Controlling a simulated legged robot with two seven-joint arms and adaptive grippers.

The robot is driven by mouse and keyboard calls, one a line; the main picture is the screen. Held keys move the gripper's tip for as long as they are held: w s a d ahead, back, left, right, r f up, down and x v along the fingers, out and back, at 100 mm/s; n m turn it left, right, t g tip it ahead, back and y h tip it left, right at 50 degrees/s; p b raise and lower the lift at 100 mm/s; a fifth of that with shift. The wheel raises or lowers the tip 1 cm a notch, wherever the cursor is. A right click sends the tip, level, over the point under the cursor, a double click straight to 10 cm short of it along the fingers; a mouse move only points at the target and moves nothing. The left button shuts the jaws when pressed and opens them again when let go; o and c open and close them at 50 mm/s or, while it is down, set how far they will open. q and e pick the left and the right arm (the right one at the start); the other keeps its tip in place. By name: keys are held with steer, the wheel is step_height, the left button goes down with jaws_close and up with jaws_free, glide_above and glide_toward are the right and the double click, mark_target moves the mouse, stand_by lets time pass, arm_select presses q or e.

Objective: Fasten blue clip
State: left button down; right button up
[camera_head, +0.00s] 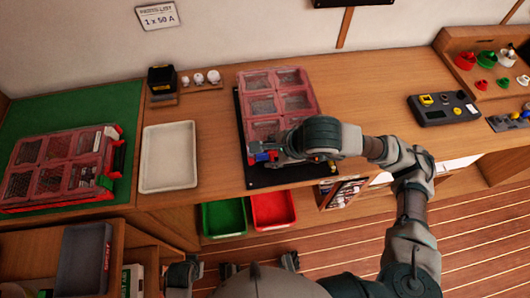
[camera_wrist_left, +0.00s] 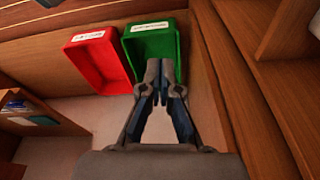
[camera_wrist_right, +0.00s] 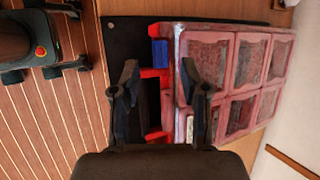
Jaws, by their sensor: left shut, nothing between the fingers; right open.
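A red-framed case (camera_head: 277,78) with a clear lid and several compartments lies on a black mat (camera_head: 242,130) on the bench. It fills the right of the right wrist view (camera_wrist_right: 235,80). The blue clip (camera_wrist_right: 160,53) is on its front edge, beside a red handle (camera_wrist_right: 152,73); the clip also shows in the head view (camera_head: 262,157). I cannot tell whether it is fastened. My right gripper (camera_wrist_right: 161,82) is open over the front edge, its fingers either side of the handle area, with the clip beyond the fingertips. My left gripper (camera_wrist_left: 163,88) is shut and empty, near the green bin.
A green bin (camera_wrist_left: 150,48) and a red bin (camera_wrist_left: 97,62) sit below the bench. A second red case (camera_head: 60,165) lies on a green mat at left. An empty white tray (camera_head: 168,157) stands between the cases. A dark device (camera_head: 445,108) sits at right.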

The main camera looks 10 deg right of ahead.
mark_target(265, 154)
arm_select(q)
steer(key=shift+s+r, duration=0.1)
steer(key=shift+r, duration=0.6)
arm_select(e)
steer(key=shift+x, duration=1.7)
steer(key=shift+c, duration=0.3)
jaws_close()
steer(key=shift+w+r, duration=0.15)
steer(key=shift+w, duration=0.05)
steer(key=shift+w+g, duration=0.25)
steer(key=shift+g, duration=0.45)
arm_select(q)
steer(key=shift+x, duration=0.95)
